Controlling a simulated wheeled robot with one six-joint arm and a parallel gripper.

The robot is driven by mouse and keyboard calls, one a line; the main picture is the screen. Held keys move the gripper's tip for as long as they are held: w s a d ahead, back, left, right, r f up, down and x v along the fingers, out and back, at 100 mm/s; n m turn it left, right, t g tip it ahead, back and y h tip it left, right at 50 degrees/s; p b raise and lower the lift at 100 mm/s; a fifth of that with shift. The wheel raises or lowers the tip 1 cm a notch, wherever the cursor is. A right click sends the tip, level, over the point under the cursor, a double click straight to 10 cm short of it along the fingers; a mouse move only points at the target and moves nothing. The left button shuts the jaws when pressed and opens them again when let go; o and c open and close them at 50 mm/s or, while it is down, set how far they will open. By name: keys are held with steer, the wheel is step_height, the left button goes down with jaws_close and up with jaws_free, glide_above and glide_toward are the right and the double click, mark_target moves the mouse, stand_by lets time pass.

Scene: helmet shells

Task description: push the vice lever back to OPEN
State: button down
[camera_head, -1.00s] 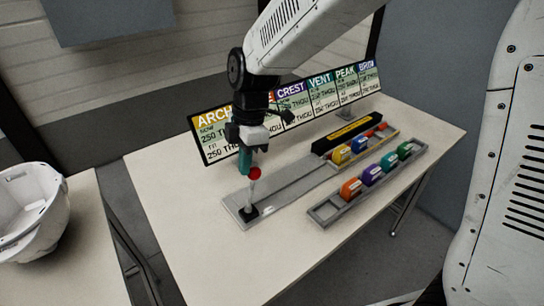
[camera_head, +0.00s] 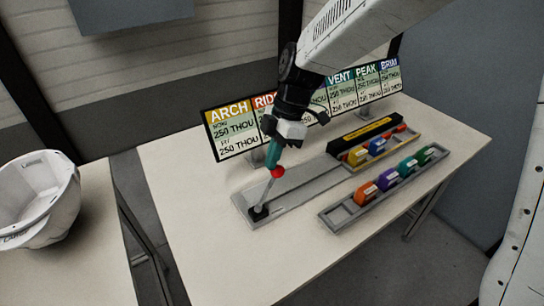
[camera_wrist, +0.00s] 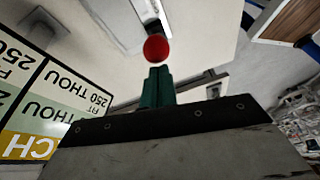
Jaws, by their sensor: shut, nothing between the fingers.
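The vice lever is a thin grey rod with a red ball knob (camera_head: 278,171). It rises from a black pivot (camera_head: 258,213) at the near left end of the grey vice plate (camera_head: 305,188) and leans to the right. My gripper (camera_head: 271,163) has teal fingers, shut and empty, right beside the knob on its upper left. The knob also shows in the wrist view (camera_wrist: 156,48), just beyond the shut fingertips (camera_wrist: 156,70). Whether they touch it I cannot tell. No OPEN mark is readable.
A grey tray (camera_head: 341,219) of coloured blocks lies right of the plate. A black and yellow bar (camera_head: 366,136) and more blocks sit at its far end. A sign board (camera_head: 230,128) stands behind. A white helmet shell (camera_head: 45,200) is on the left table.

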steer(key=shift+w+d+f, duration=0.1)
steer(key=shift+d, duration=0.15)
steer(key=shift+a+r, duration=0.4)
steer(key=shift+r, duration=0.05)
step_height(320, 180, up, 11)
steer(key=w, duration=0.1)
steer(key=shift+w+d, duration=0.3)
steer(key=shift+d, duration=0.15)
steer(key=shift+f, duration=0.1)
